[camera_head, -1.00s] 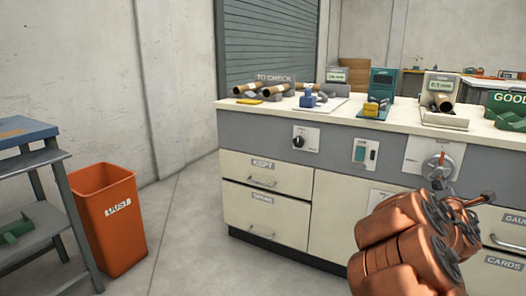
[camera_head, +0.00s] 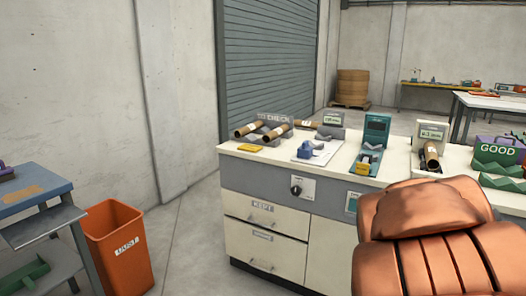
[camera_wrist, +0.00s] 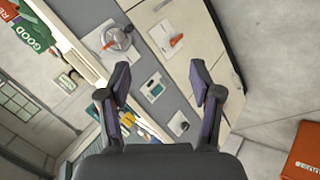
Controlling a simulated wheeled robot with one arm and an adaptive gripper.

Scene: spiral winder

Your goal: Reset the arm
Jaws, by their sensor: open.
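My arm (camera_head: 425,235) shows as large copper-coloured links at the lower right of the head view, in front of the workbench. My gripper (camera_wrist: 158,88) shows in the wrist view with its two dark fingers spread and nothing between them. It is apart from the bench front. Past the fingers are the grey panel with a round dial (camera_wrist: 117,40), a small switch plate (camera_wrist: 152,87) and a black knob (camera_wrist: 179,124). The gripper itself is hidden in the head view.
The workbench (camera_head: 235,175) carries cardboard tubes (camera_head: 278,133), a blue tool (camera_head: 317,149), a teal device (camera_head: 376,128) and a green GOOD rack (camera_head: 498,152). An orange bin (camera_head: 118,245) and a blue-topped cart (camera_head: 35,190) stand at left. Floor (camera_head: 190,250) between bin and bench is clear.

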